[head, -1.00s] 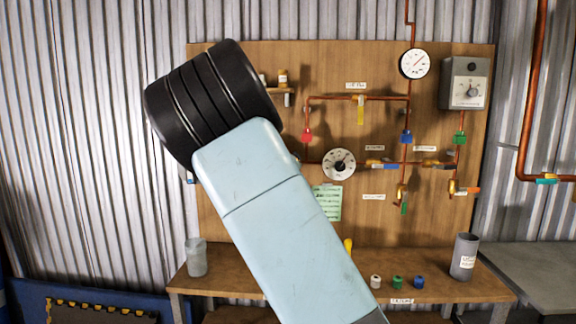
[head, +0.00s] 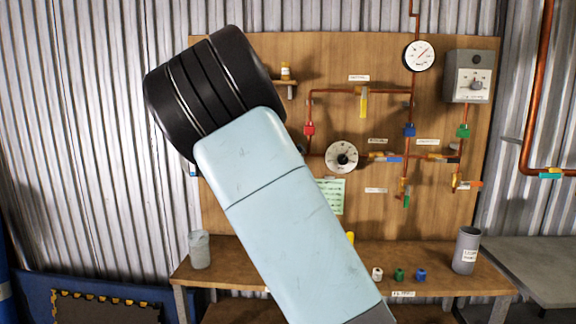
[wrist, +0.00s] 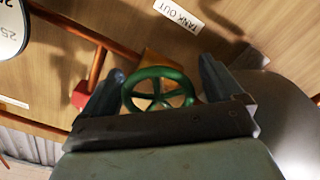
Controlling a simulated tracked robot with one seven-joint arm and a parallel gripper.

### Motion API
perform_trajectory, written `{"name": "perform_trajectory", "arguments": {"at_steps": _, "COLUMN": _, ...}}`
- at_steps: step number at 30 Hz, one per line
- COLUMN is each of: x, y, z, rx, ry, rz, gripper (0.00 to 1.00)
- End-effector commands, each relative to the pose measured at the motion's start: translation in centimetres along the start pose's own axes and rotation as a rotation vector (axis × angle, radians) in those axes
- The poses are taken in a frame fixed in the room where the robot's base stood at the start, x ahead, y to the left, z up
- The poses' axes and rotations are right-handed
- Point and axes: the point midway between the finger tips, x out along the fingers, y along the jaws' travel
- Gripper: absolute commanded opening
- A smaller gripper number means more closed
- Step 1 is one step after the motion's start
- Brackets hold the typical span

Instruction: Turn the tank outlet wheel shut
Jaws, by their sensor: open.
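The tank outlet wheel (wrist: 160,90) is a green spoked handwheel below a "TANK OUT" label (wrist: 179,14) in the wrist view. An orange valve body (wrist: 158,62) shows behind it. My gripper (wrist: 162,74) is open, with one finger to the left of the wheel and one to the right. The wheel sits between the fingers; I cannot tell whether either touches it. In the head view my arm hides the wheel and the gripper.
The wooden board (head: 245,205) carries copper pipes, a pressure gauge (head: 419,55), a round dial (head: 341,156) and a grey control box (head: 472,76). A bench (head: 330,262) below holds a grey cup (head: 466,250), a pale cup (head: 200,250) and small coloured caps.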

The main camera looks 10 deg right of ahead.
Motion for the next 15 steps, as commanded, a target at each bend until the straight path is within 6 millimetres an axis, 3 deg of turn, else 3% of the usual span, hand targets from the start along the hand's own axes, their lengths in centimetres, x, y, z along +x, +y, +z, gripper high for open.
{"name": "perform_trajectory", "arguments": {"at_steps": 15, "x": -5.5, "y": -0.1, "z": 0.0, "rx": 0.001, "ry": 0.0, "rz": -0.003, "gripper": 0.93}}
